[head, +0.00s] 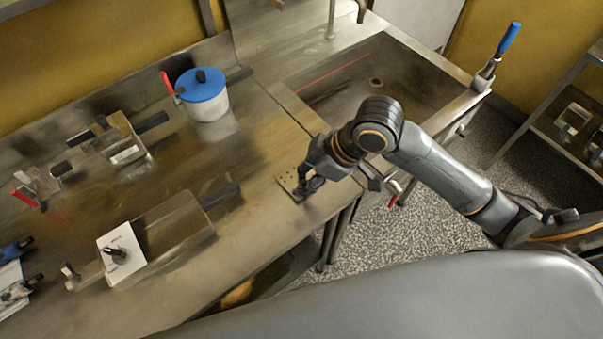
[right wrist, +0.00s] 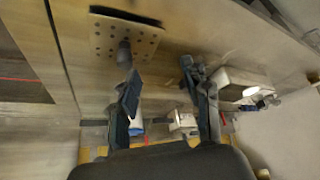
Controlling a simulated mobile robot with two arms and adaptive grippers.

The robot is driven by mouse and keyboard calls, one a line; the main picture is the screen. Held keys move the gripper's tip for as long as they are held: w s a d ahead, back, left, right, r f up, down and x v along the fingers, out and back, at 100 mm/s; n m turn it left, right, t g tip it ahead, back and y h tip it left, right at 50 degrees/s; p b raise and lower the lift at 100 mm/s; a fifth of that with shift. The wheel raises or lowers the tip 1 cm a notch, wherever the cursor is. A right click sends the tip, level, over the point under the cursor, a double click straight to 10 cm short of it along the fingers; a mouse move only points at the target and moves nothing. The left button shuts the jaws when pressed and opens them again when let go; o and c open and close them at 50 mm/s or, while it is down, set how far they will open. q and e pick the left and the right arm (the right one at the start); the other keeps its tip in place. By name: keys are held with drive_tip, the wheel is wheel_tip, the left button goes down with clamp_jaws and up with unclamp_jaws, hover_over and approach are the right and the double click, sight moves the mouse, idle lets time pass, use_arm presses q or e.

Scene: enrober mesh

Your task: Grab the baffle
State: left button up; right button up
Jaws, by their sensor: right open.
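The baffle appears to be a small perforated metal plate (head: 289,184) lying near the front right edge of the steel table. In the right wrist view the plate (right wrist: 103,40) is at the top left, with a dark post on it. My right gripper (head: 308,182) is at the plate in the head view and hides part of it. In the right wrist view its two fingers (right wrist: 160,70) are spread, with nothing held between them. The plate lies beyond the left finger; I cannot tell whether they touch. My left gripper is not in view.
A white pot with a blue lid (head: 202,90) stands at the back of the table. A steel box with a white panel and black knob (head: 170,232) is at front left. A sink (head: 375,82) adjoins on the right. Bare table surrounds the plate's left side.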

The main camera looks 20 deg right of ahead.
drive_tip(key=w+d+r+n+g, duration=0.1)
drive_tip(key=w+d+r+n, duration=0.15)
drive_tip(key=d+r, duration=0.4)
hover_over(302, 173)
drive_tip(key=d, duration=0.2)
drive_tip(key=shift+m+h, duration=0.3)
drive_tip(key=shift+m, duration=0.15)
wheel_tip(302, 173, down, 7)
drive_tip(key=shift+s+d+f+p, duration=0.1)
drive_tip(key=shift+s+f+p, duration=0.05)
drive_tip(key=shift+p, duration=0.3)
drive_tip(key=x, duration=0.2)
drive_tip(key=p+x, duration=0.1)
drive_tip(key=x, duration=0.1)
drive_tip(key=shift+w+f, duration=0.25)
drive_tip(key=shift+a+f+p, duration=0.25)
drive_tip(key=shift+f+p, duration=0.05)
drive_tip(key=shift+f, duration=0.15)
clamp_jaws()
